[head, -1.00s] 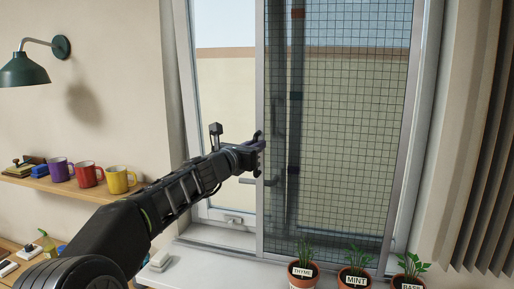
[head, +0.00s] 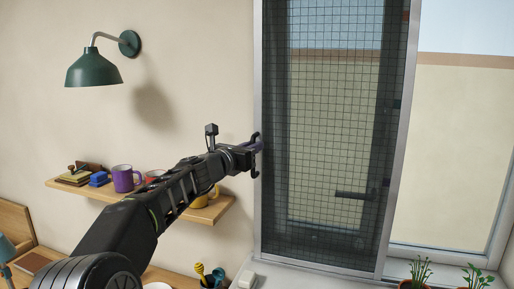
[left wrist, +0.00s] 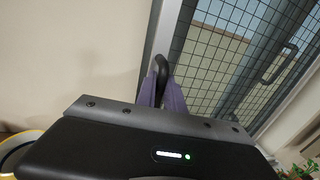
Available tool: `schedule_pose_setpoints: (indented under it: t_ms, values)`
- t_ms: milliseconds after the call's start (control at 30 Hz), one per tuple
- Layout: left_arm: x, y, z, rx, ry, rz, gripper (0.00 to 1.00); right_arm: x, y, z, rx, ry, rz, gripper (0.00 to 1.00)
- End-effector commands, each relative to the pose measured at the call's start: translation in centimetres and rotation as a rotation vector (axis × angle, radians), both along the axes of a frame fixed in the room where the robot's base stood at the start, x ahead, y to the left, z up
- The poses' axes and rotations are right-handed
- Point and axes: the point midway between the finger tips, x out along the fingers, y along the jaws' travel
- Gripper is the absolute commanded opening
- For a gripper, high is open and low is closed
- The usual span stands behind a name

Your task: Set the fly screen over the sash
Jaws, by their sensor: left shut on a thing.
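The fly screen (head: 388,185), a tall dark mesh panel in a pale grey frame, stands upright in front of the left part of the window. The sash (head: 325,236) and its dark handle (head: 355,195) show through the mesh, behind the screen. My left gripper (head: 256,147) is at the screen's left upright. In the left wrist view, its purple fingers (left wrist: 165,88) are shut on a black bow handle (left wrist: 161,68) on the screen's frame. I cannot tell whether the screen's left edge touches a stop. My right gripper is not in view.
The right pane (head: 460,155) is uncovered. Potted plants (head: 418,273) stand on the sill at the lower right. A wall shelf (head: 218,210) with mugs and small things is behind my left arm. A green lamp (head: 95,68) hangs on the wall above it.

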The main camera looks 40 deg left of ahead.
Motion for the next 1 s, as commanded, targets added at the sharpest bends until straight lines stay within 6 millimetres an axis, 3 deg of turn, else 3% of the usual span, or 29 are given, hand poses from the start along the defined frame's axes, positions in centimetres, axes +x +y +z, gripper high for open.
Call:
schedule_pose_setpoints:
  t_ms: [467, 500, 733, 1000]
  values:
    - [-0.26, 0.65, 0.05, 0.001, 0.0, 0.007, 0.0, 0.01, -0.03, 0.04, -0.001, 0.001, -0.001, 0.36]
    - [-0.28, 0.67, 0.06, 0.001, 0.0, 0.007, 0.13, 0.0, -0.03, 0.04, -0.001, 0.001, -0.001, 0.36]
    - [-0.24, 0.59, 0.02, 0.001, 0.0, 0.005, 0.32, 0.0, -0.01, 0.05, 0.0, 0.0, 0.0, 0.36]
    - [-0.2, 0.41, -0.02, 0.001, 0.0, 0.001, 0.34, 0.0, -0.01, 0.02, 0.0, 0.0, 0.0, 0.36]
